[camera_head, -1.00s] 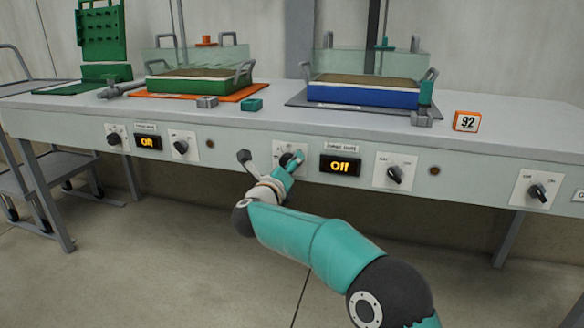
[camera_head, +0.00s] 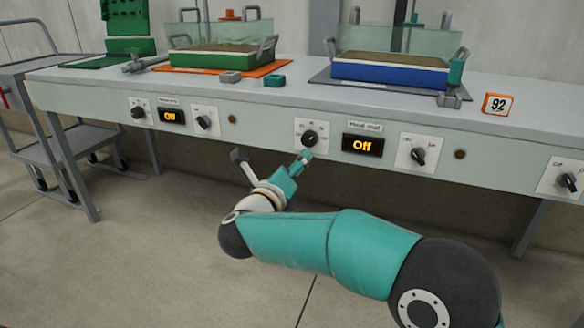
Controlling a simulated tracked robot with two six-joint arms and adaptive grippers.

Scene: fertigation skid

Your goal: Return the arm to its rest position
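My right arm comes in from the lower right, teal with dark joints, bent at the wrist. Its gripper (camera_head: 302,160) is just below and in front of the round black knob (camera_head: 310,139) on the white plate left of the heat mat display, apparently clear of it. The fingers are small and seen end-on, so I cannot tell whether they are open or shut; nothing shows held. My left arm and gripper are not in view.
The grey bench (camera_head: 270,115) has more knobs on its front, such as one right of the display (camera_head: 418,156). On top are a blue tray (camera_head: 388,75), a green tray (camera_head: 212,60) and an orange "92" block (camera_head: 497,104). A grey cart (camera_head: 45,150) stands left. Floor before the bench is open.

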